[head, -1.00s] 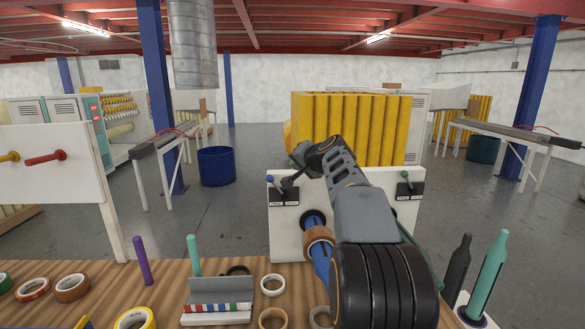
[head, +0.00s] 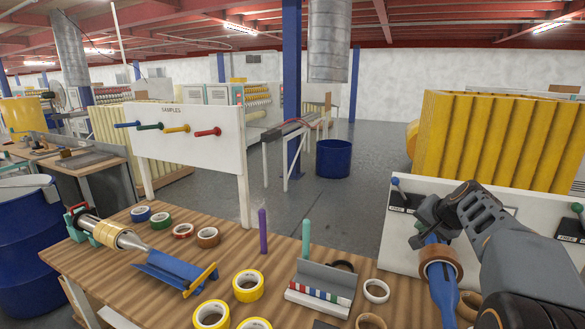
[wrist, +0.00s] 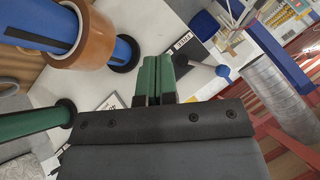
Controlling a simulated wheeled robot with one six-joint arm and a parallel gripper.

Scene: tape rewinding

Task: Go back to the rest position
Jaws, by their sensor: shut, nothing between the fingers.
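My gripper (wrist: 157,78) is shut and empty, its two green fingers together in the wrist view. In the head view my dark gripper (head: 424,218) is at the right, in front of the white machine panel (head: 385,250). A lever with a blue ball knob (head: 395,181) stands just left of it on the panel; the knob also shows right of the fingers in the wrist view (wrist: 222,71). A brown tape roll (head: 440,265) sits around a blue spindle (head: 443,295) just below the gripper. The wrist view shows the roll (wrist: 72,58) apart from the fingers.
A wooden table (head: 130,265) holds several tape rolls, a purple peg (head: 263,232), a teal peg (head: 305,238) and a grey dispenser (head: 325,278). A green spindle (wrist: 30,122) lies left of the fingers in the wrist view. Yellow corrugated stock (head: 500,135) stands behind the panel.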

